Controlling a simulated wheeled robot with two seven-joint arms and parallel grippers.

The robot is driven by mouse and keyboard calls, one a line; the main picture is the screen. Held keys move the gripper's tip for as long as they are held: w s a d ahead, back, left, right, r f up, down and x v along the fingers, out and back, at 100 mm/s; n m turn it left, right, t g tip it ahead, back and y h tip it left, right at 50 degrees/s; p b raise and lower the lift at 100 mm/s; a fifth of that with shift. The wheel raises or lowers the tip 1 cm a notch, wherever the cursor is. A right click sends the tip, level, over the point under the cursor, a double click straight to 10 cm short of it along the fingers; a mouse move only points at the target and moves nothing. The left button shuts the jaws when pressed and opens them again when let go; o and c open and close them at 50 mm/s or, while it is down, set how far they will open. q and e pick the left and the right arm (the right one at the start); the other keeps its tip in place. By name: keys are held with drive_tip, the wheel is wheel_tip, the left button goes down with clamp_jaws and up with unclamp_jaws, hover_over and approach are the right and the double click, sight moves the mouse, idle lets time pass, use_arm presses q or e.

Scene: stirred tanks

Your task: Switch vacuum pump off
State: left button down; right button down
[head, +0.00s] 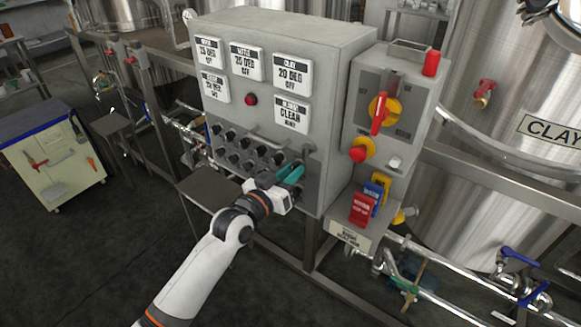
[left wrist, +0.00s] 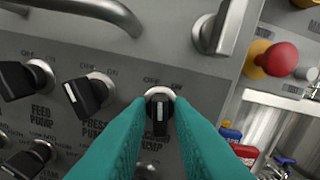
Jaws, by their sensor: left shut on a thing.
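The grey control panel (head: 265,110) stands in the middle of the head view, with rows of black rotary knobs low on its face. My left gripper (head: 292,176) has teal fingers at the lower right of these knobs. In the left wrist view the fingers (left wrist: 161,112) are closed on both sides of a black knob (left wrist: 160,105) with a white line that stands roughly upright in the picture. OFF and ON are printed above it. My right gripper is out of view.
Neighbouring knobs labelled FEED PUMP (left wrist: 25,80) and PRESS PUMP (left wrist: 87,93) sit close on the left. A metal handle (left wrist: 90,8) sticks out above. A red emergency button (head: 358,153) and red-yellow switch (head: 382,110) are on the box at right. Pipes run below.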

use_arm(q)
drive_tip(key=shift+n+p, duration=0.45)
drive_tip(key=shift+n, duration=1.15)
drive_tip(key=c, duration=1.5)
unclamp_jaws()
drive_tip(key=v, duration=1.2)
drive_tip(key=shift+b, duration=0.4)
